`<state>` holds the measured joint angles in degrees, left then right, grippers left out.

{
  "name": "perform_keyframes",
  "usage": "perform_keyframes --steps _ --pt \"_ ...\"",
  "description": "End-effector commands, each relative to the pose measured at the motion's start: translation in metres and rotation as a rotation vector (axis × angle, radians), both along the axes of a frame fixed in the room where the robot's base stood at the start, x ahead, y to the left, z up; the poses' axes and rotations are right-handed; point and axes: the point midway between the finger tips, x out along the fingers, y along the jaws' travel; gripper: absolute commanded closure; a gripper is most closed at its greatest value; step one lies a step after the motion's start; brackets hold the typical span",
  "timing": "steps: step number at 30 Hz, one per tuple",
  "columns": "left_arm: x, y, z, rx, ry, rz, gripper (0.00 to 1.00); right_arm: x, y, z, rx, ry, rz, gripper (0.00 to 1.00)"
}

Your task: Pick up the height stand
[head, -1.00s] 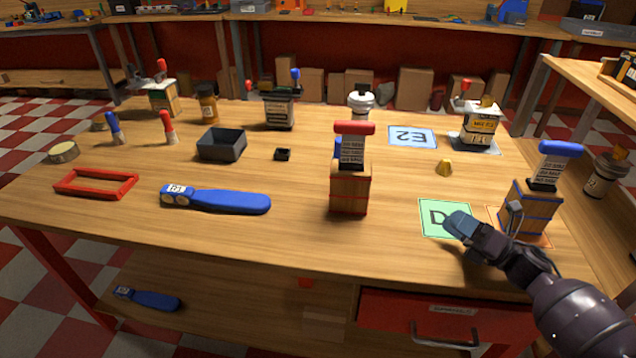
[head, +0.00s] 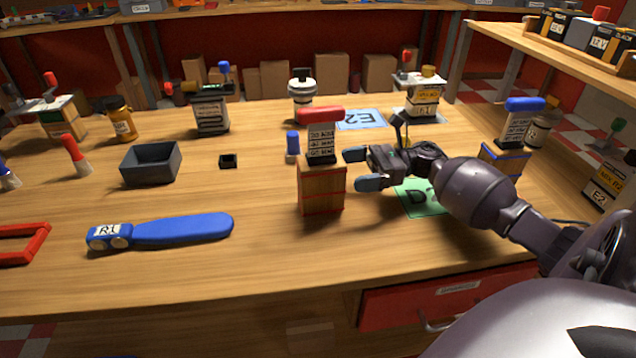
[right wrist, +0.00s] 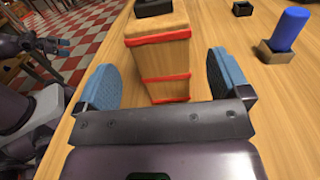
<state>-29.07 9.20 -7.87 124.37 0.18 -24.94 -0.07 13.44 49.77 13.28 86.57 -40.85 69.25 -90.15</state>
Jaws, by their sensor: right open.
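A wooden block stand with red bands (head: 321,188), which I take for the height stand, stands upright on the table. A red-handled piece with a dark labelled body (head: 321,140) sits on top of it. My right gripper (head: 362,170) is open just right of the stand, its blue-grey fingertips pointing at it. In the right wrist view the stand (right wrist: 163,78) shows ahead between the two spread fingers (right wrist: 163,72). I cannot tell whether they touch it. What looks like my left gripper (right wrist: 47,44) shows small at the upper left there, its opening unclear.
A similar stand with blue bands (head: 505,160) is at the right, partly behind my arm. A green mat (head: 418,203) lies under my right forearm. A blue peg (head: 292,144) stands close behind the red-banded stand. A blue tool (head: 180,230) lies left; table between is clear.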

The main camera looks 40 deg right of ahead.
Motion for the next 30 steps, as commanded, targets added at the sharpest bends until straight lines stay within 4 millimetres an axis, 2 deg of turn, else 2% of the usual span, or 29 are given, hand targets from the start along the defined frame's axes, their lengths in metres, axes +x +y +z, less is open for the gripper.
perform_keyframes --steps 8,19,28,30 --pt "-0.005 0.001 -0.002 0.000 0.009 0.003 0.06 0.009 0.018 0.000 0.002 0.001 0.001 0.05" --pt "-0.001 0.003 -0.001 0.004 0.002 0.005 0.06 0.030 0.056 0.000 0.001 0.003 0.000 0.05" --pt "0.000 0.003 -0.001 0.004 0.000 0.005 0.06 0.032 0.059 0.000 0.001 0.003 -0.001 0.05" --pt "0.000 0.003 -0.001 0.003 0.000 0.004 0.06 0.032 0.059 0.000 0.001 0.003 -0.001 0.15"
